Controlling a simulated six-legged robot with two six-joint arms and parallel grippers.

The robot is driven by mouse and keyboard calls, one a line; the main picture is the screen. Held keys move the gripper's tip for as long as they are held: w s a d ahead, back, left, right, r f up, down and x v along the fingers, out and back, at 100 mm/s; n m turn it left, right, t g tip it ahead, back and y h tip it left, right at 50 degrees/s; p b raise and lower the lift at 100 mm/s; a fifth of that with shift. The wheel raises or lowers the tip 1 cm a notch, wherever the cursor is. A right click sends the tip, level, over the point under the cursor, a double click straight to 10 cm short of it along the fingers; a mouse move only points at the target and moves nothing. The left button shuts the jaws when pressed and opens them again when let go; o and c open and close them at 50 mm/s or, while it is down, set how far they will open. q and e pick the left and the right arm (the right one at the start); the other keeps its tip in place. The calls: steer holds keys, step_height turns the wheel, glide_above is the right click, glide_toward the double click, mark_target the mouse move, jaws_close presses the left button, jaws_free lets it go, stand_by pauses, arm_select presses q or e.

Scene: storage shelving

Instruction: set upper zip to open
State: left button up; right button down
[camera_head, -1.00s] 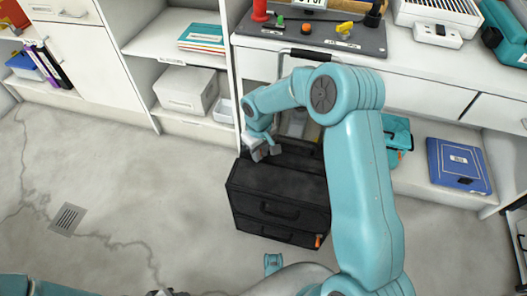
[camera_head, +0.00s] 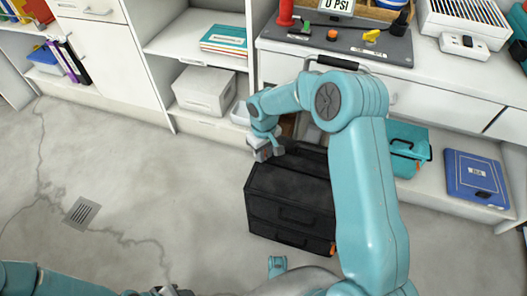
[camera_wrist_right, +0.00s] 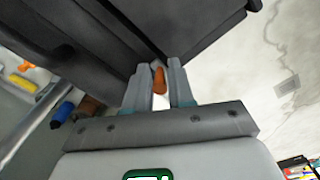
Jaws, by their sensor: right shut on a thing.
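A black bag or case (camera_head: 290,210) with two stacked front sections stands on the floor below the shelving. An orange zip pull (camera_head: 333,248) shows at its lower right corner. My right gripper (camera_head: 266,153) is at the top left rear edge of the bag. In the right wrist view, its fingers (camera_wrist_right: 160,85) are shut on another orange pull (camera_wrist_right: 158,80), close against the dark bag wall (camera_wrist_right: 95,45). The head view hides this pull, and the zip's state cannot be told. My left arm enters at the lower left; its gripper is barely visible at the bottom edge.
Shelving behind holds a white box (camera_head: 205,92), a teal case (camera_head: 407,150) and a blue binder (camera_head: 476,180). A control panel (camera_head: 345,40) lies on the counter above. The floor left of the bag is clear, with a drain grate (camera_head: 82,211).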

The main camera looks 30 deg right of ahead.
steer(key=c, duration=1.2)
jaws_free()
steer(key=shift+w+a, duration=0.15)
steer(key=shift+w, duration=0.05)
steer(key=shift+o, duration=0.2)
steer(key=shift+s+r, duration=0.1)
step_height(320, 180, up, 16)
steer(key=p, duration=0.5)
steer(key=shift+r, duration=0.1)
